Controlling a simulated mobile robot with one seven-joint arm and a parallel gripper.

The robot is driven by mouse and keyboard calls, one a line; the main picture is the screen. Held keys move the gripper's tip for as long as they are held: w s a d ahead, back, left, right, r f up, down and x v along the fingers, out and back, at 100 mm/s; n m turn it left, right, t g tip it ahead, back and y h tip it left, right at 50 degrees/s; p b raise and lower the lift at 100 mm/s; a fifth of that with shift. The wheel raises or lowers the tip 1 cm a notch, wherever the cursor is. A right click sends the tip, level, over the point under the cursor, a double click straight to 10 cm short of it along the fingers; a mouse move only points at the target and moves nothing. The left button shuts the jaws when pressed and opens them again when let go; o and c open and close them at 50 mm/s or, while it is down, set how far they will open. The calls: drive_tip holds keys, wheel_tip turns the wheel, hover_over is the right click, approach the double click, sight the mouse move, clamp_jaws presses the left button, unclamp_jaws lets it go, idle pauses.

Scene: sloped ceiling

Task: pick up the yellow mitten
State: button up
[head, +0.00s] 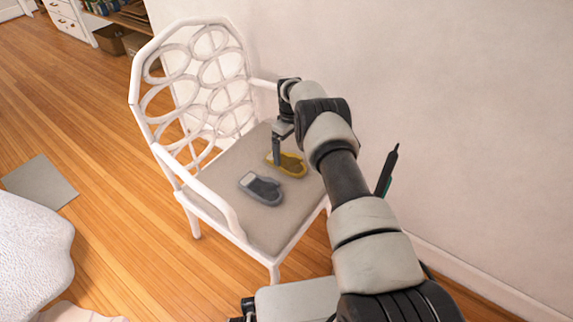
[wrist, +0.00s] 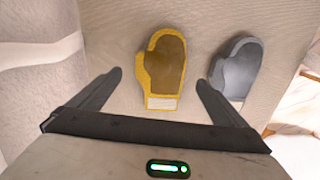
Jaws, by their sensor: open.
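The yellow mitten (head: 292,166) lies flat on the grey seat (head: 245,223) of a white chair. In the wrist view the yellow mitten (wrist: 162,68) has a brown middle and a pale cuff, and lies between and a little beyond the fingertips. My gripper (head: 277,160) points down above the seat at the mitten; in the wrist view my gripper (wrist: 158,80) is open and empty, with one finger on each side of the mitten. Part of the mitten is hidden by my gripper in the head view.
A grey mitten (head: 261,189) lies on the seat beside the yellow one; in the wrist view the grey mitten (wrist: 236,70) is close to the right finger. The chair's white back (head: 205,85) and armrest (head: 220,205) border the seat. A white wall (head: 440,90) stands behind.

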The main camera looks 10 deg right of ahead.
sight(290, 162)
drive_tip(key=f, duration=0.2)
drive_tip(key=f+b, duration=0.1)
drive_tip(key=f, duration=0.2)
drive_tip(key=shift+s+d, duration=0.15)
drive_tip(key=shift+s, duration=0.05)
drive_tip(key=c, duration=1.1)
